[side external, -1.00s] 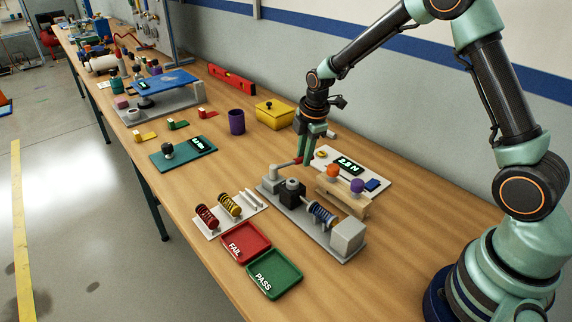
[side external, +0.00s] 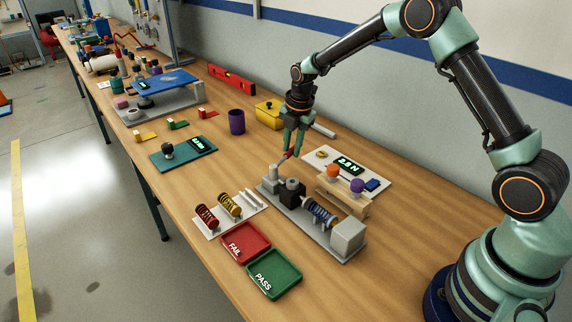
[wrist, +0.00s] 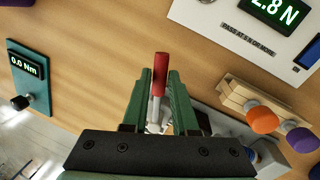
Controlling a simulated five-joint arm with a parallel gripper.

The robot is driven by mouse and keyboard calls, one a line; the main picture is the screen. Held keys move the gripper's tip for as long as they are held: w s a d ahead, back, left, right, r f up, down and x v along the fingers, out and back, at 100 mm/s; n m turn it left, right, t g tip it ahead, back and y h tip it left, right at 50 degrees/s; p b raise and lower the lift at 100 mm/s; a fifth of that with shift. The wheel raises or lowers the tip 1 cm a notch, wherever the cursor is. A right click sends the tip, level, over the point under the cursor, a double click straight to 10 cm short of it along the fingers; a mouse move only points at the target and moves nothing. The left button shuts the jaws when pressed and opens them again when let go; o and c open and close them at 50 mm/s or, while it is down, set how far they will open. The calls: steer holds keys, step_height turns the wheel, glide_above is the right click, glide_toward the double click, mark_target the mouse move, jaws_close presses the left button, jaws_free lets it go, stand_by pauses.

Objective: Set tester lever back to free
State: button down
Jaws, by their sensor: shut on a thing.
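The spring tester (side external: 305,219) is a grey base with a dark block, a pale end block and a blue spring along it. Its lever (side external: 285,158) has a red grip and rises tilted from the pivot post at the far left end. My gripper (side external: 290,152) is shut on the red grip. In the wrist view the red lever (wrist: 160,73) stands between the two green fingers of my gripper (wrist: 158,85), with its pale shaft below. The display panel (side external: 349,167) behind the tester reads 2.8 N.
A wooden stand with orange (side external: 333,171) and purple (side external: 357,186) knobs is close to the tester's right. A spring rack (side external: 243,212), red FAIL tray (side external: 247,242) and green PASS tray (side external: 274,274) lie in front. A purple cup (side external: 236,121) and yellow box (side external: 268,114) stand behind.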

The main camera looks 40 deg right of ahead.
steer(key=shift+d, duration=0.25)
steer(key=c, duration=0.7)
jaws_free()
steer(key=shift+a, duration=0.1)
steer(key=r, duration=0.4)
steer(key=s+r, duration=0.1)
steer(key=r, duration=0.3)
steer(key=s+r, duration=0.1)
steer(key=r, duration=0.3)
steer(key=shift+s, duration=0.1)
steer(key=shift+a, duration=0.1)
steer(key=s+a+r+m+t, duration=0.2)
steer(key=s+r+m, duration=0.6)
steer(key=s+m, duration=0.55)
steer(key=s, duration=0.1)
steer(key=s+a+f+m+t, duration=0.1)
steer(key=s+m, duration=0.7)
steer(key=shift+a+f+t, duration=0.15)
steer(key=shift+t, duration=0.15)
